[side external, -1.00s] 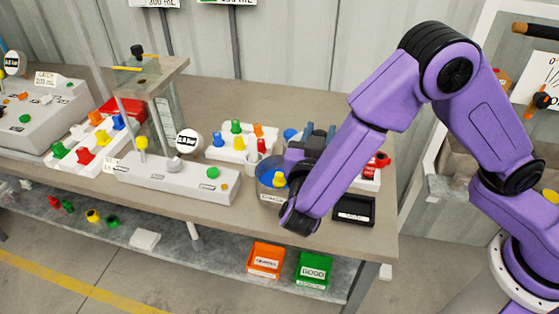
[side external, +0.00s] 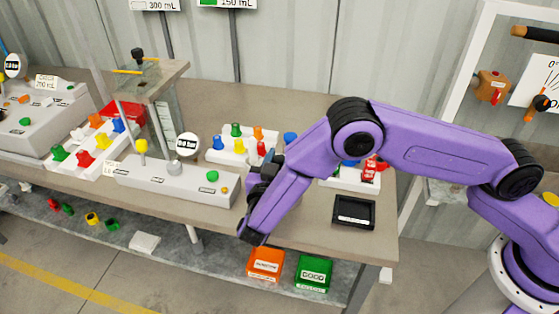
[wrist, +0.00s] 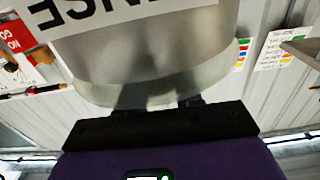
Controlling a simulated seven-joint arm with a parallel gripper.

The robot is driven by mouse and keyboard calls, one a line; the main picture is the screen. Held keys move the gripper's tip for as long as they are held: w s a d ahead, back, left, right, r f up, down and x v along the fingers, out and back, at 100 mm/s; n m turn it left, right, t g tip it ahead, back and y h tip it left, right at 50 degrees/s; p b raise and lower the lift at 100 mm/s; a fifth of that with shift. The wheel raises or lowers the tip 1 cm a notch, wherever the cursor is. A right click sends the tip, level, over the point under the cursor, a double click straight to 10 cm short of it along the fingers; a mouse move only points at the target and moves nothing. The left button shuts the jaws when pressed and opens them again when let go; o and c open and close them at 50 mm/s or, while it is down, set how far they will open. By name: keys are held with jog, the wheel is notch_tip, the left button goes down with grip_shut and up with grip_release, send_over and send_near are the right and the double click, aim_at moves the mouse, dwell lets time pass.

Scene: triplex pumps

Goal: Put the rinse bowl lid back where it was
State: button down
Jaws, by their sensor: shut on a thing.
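In the wrist view a large pale grey rounded thing (wrist: 150,60) fills the top middle, with a white label (wrist: 125,12) whose upside-down letters look like part of "RINSE". I take it for the rinse bowl lid or bowl; its outline is cut off. My gripper (wrist: 150,100) is up against its lower edge and shut; the fingertips are mostly hidden. In the side view my gripper (side external: 260,183) is low beside the right end of the grey pump base, near the table's front edge. My forearm hides the held part and the bowl's place there.
The grey pump base (side external: 185,182) is just left of my gripper. A white tray of coloured plugs (side external: 243,158) stands behind. A black tray (side external: 354,211) lies at right. Orange (side external: 265,262) and green (side external: 313,272) bins sit below the front edge.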

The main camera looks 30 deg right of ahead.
jog(key=shift+f, duration=0.2)
jog(key=shift+f, duration=0.25)
jog(key=c, duration=0.8)
grip_release()
jog(key=shift+o, duration=0.2)
jog(key=v, duration=1.7)
jog(key=shift+a, duration=0.35)
